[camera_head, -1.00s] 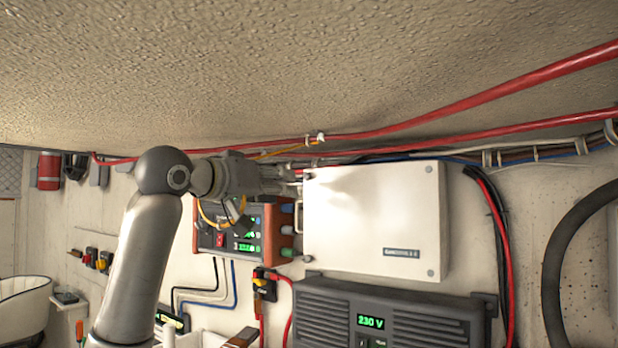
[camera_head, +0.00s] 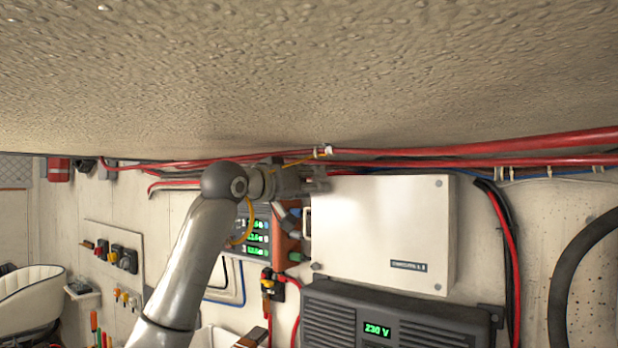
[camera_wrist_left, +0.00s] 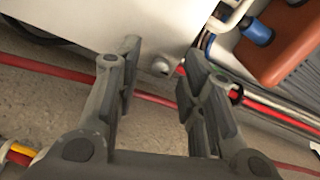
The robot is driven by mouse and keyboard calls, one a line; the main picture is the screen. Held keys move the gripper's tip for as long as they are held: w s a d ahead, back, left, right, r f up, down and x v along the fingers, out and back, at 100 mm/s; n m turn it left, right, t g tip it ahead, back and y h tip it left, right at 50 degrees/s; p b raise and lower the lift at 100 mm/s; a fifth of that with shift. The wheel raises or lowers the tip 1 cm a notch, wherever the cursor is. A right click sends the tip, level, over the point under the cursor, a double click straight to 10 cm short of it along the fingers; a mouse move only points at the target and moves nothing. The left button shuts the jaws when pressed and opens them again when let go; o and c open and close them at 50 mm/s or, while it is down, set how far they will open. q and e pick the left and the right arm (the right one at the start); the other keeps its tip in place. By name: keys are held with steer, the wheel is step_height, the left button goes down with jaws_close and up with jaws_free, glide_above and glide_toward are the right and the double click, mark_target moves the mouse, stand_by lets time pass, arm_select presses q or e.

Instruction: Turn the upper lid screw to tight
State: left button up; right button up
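The white box (camera_head: 375,225) with a flat lid hangs on the wall, in the middle of the head view. Round screws show at its upper right (camera_head: 438,183), lower right (camera_head: 437,287) and lower left (camera_head: 317,267) corners. My left gripper (camera_head: 320,182) is at the box's upper left corner and covers it in the head view. In the left wrist view my left gripper (camera_wrist_left: 160,58) is open, and a round lid screw (camera_wrist_left: 160,67) shows in the gap between its fingers, apart from both. The screw's slot and turn position are too small to read. My right gripper is out of view.
Red cables (camera_head: 450,150) run along the wall just above the box. An orange-ended meter unit (camera_head: 286,243) sits left of the box, beside a handle (camera_head: 307,222). A dark inverter (camera_head: 400,318) is below. The ceiling (camera_head: 300,80) is close above the arm.

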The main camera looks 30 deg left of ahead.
arm_select(q)
steer(key=shift+w, duration=0.1)
steer(key=shift+c, duration=0.3)
jaws_close()
steer(key=shift+d+m, duration=0.1)
steer(key=shift+m, duration=8.9)
